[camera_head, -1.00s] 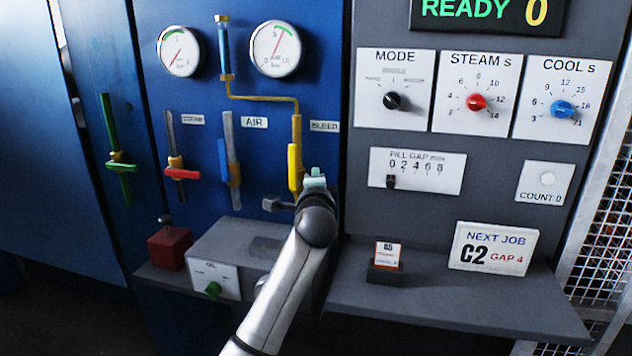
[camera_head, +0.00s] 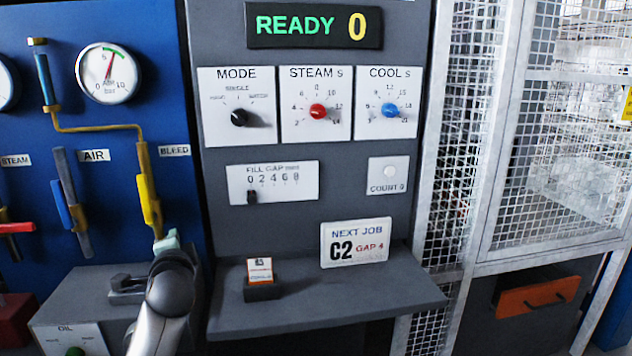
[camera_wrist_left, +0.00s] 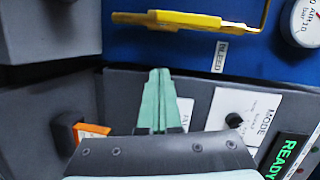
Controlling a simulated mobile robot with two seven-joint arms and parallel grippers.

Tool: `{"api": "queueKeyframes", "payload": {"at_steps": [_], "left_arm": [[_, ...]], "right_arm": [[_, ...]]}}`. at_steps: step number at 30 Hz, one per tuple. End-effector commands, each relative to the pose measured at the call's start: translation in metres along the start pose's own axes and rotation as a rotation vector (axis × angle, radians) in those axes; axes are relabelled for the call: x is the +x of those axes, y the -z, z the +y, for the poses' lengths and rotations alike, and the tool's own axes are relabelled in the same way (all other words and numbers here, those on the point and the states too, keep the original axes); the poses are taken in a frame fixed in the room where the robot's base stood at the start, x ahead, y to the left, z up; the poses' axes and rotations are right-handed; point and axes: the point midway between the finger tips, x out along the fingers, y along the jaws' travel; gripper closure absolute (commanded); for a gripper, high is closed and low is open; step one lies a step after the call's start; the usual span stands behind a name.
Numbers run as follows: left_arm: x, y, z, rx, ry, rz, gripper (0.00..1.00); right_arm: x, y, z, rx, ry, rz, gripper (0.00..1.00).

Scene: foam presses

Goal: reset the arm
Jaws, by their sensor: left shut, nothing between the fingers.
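My left arm comes up from the bottom of the head view, and its gripper (camera_head: 166,240) is just below the yellow bleed valve handle (camera_head: 149,200). In the left wrist view my green gripper fingers (camera_wrist_left: 157,100) are together and empty. They point toward the panel, and the yellow bleed handle (camera_wrist_left: 180,20) lies beyond their tips, apart from them. My right gripper is in neither view.
The grey control panel has the mode knob (camera_head: 239,118), steam knob (camera_head: 318,111), cool knob (camera_head: 389,110) and a READY 0 display (camera_head: 313,27). A shelf (camera_head: 340,300) holds a small card block (camera_head: 261,279) and a NEXT JOB sign (camera_head: 356,243). A mesh guard (camera_head: 560,120) stands right.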

Motion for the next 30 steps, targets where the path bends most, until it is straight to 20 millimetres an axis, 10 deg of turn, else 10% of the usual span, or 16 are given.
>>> {"api": "queueKeyframes", "payload": {"at_steps": [6,15,27,30], "left_arm": [[-0.065,-0.037,0.14,-0.249,-0.314,-0.035,1.0],[-0.206,-0.089,0.273,-0.564,-0.737,-0.216,1.0],[-0.359,-0.132,0.324,-0.78,-1.078,-0.497,1.0],[-0.364,-0.13,0.335,-0.811,-1.094,-0.498,1.0]], "right_arm": [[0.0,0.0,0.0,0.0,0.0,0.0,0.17],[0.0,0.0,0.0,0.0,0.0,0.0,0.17],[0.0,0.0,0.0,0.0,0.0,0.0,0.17],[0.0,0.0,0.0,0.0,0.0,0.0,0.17]]}}
